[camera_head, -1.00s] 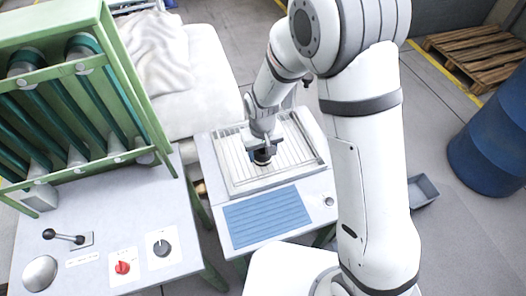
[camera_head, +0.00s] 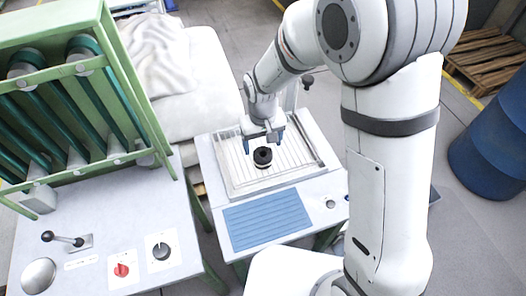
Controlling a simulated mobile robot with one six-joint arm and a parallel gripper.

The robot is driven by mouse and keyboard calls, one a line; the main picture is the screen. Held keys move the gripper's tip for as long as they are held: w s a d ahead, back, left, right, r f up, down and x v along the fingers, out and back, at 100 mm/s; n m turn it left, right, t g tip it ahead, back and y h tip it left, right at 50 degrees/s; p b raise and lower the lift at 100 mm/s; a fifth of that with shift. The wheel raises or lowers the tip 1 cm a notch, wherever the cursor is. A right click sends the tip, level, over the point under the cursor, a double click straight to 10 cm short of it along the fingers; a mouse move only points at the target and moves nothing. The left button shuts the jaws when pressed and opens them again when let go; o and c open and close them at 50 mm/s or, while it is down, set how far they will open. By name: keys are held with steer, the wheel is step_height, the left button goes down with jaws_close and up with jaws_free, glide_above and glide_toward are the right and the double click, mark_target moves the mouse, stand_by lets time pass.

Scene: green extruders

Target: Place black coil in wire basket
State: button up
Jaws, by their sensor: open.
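The black coil (camera_head: 262,157) sits on the bottom of the wire basket (camera_head: 230,190), a shallow white tray with wire slats on the small table. My gripper (camera_head: 263,146) is open, with its two fingers apart just behind and above the coil. From this angle it looks clear of the coil, though the exact gap is hard to judge. The basket's right side is partly close to my arm but shows.
A blue ribbed mat (camera_head: 267,217) lies in front of the basket. A green machine (camera_head: 70,100) and a grey console with a red knob (camera_head: 121,270) stand at left. A white sack (camera_head: 160,60) lies behind. A blue barrel (camera_head: 490,150) and a wooden pallet (camera_head: 485,55) are at right.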

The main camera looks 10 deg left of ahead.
step_height(320, 180, up, 6)
steer(key=s+d+r+m+t, duration=0.15)
steer(key=d+r, duration=0.25)
steer(key=d, duration=0.4)
steer(key=s+d+r+m, duration=0.1)
steer(key=d+r+m, duration=0.1)
steer(key=d+r, duration=0.4)
steer(key=s+d+r+m+t, duration=0.1)
steer(key=s+d+m, duration=0.2)
steer(key=s+d, duration=0.7)
steer(key=shift+d+r+t, duration=0.35)
steer(key=shift+d+r, duration=0.05)
steer(key=shift+d, duration=0.7)
